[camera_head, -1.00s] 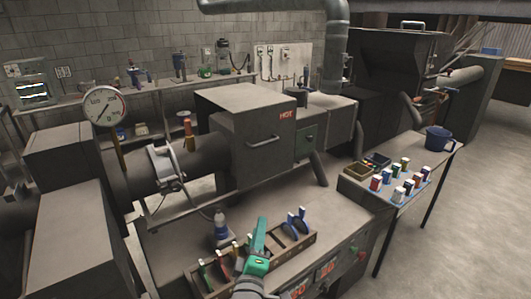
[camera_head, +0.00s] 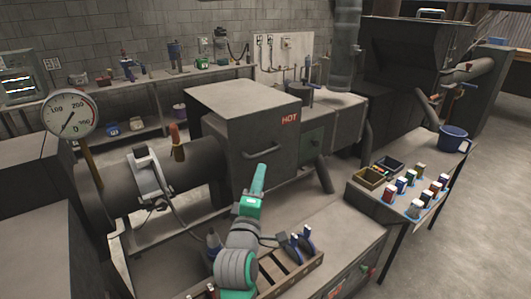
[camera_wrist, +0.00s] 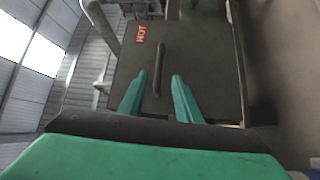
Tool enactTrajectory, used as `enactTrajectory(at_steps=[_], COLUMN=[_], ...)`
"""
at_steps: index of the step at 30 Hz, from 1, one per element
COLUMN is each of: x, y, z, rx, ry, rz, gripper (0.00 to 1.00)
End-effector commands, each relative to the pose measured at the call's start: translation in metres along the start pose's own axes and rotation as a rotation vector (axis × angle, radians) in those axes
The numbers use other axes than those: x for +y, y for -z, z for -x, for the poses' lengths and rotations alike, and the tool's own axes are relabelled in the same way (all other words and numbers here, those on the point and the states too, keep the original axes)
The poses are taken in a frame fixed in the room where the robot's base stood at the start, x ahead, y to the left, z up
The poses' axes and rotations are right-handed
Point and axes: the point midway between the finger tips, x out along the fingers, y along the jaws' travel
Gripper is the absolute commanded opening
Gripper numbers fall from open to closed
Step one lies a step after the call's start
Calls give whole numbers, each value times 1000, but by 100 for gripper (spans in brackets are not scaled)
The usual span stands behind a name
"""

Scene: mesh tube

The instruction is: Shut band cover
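A dark box-shaped cover marked HOT (camera_head: 245,110) sits over the tube line, with a bar handle on its front face; it looks lowered, but I cannot tell if it is fully shut. A pale metal band fitting (camera_head: 150,178) sits around the tube to its left. I cannot tell for sure which one is the band cover. My green gripper (camera_head: 262,170) is raised in front of the box. In the wrist view my gripper (camera_wrist: 157,95) has its two fingers apart and empty. The handle (camera_wrist: 172,65) appears between and beyond them, apparently untouched.
A dial gauge (camera_head: 70,114) stands at the left. A tool tray (camera_head: 290,279) with blue-handled tools lies below my arm, beside a small bottle (camera_head: 213,243). Floor at the right is clear.

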Motion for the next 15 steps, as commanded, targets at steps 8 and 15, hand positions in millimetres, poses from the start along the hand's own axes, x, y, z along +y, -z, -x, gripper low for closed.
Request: enactTrajectory(at_steps=[8,15], x=[1,0], y=[2,2], z=[-44,-82], rx=[1,2], ry=[0,0], rz=[-1,-1], gripper=[31,31])
